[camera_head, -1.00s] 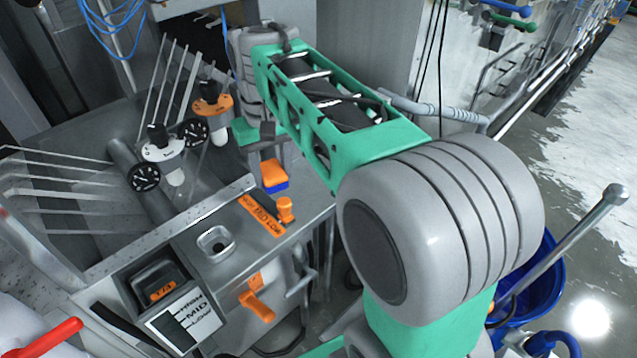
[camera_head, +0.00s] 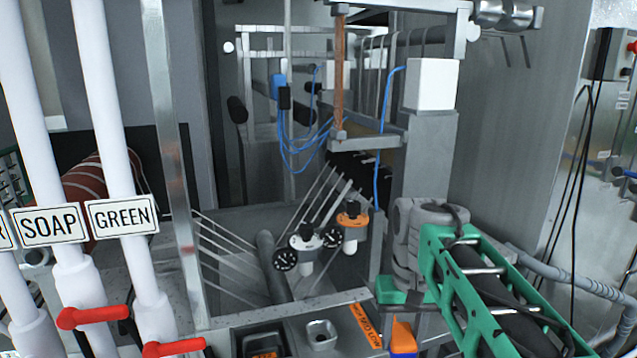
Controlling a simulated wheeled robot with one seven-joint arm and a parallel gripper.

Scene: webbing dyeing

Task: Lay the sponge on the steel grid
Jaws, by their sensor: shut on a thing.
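The sponge (camera_head: 403,338), orange with a blue layer, is at the bottom of the camera_head view, just right of the steel counter's orange label. My gripper (camera_head: 404,316) points down from the green and grey arm and is shut on the sponge's top. Its fingertips are small and partly hidden by my wrist. I cannot tell whether the sponge touches the counter or hangs above it. I cannot pick out the steel grid with certainty; thin steel rods (camera_head: 232,268) fan across the tank left of the dials.
Two valves, white (camera_head: 305,243) and orange (camera_head: 352,222), with black dials stand left of my gripper. A steel counter (camera_head: 290,333) has a small square cup (camera_head: 320,334). White pipes with red handles (camera_head: 92,316) rise at left. Blue cables (camera_head: 300,150) hang behind.

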